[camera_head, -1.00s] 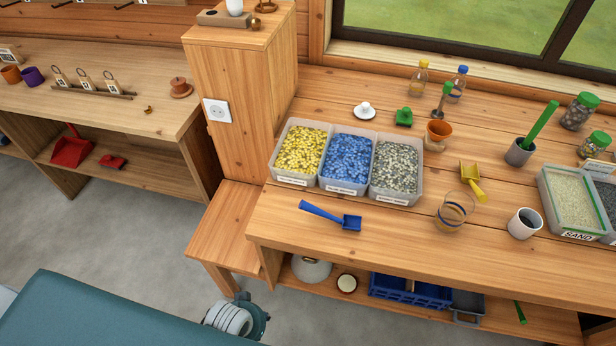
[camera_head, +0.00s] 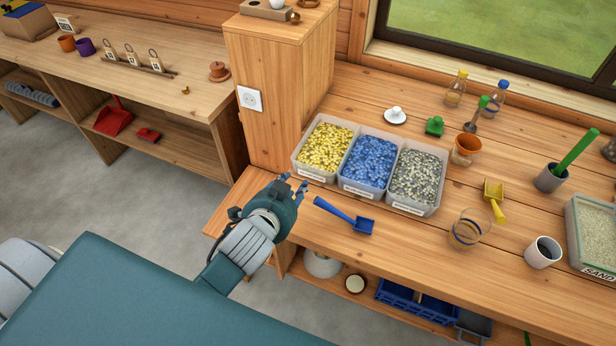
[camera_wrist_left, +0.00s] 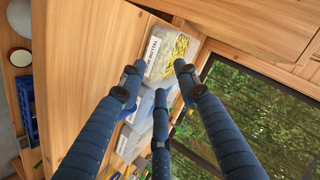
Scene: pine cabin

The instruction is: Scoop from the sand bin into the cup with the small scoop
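The sand bin (camera_head: 570,235), a clear tub of pale sand labelled SAND, stands at the right edge of the head view, partly cut off. A white cup (camera_head: 543,254) stands left of it. A clear glass with dark bands (camera_head: 470,232) is further left. A blue scoop (camera_head: 345,216) lies on the bench front; a yellow scoop (camera_head: 495,195) lies behind the glass. I cannot tell which is the small one. My left gripper (camera_head: 297,188) is left of the blue scoop, apart from it. In the left wrist view its fingers (camera_wrist_left: 160,78) are spread and empty. My right gripper is out of view.
Tubs of yellow (camera_head: 326,147), blue (camera_head: 368,162) and grey (camera_head: 416,177) pebbles stand behind the blue scoop. A wooden cabinet (camera_head: 280,95) rises behind my left gripper. A grey pot with a green handle (camera_head: 551,178) stands behind the white cup. The bench front is mostly clear.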

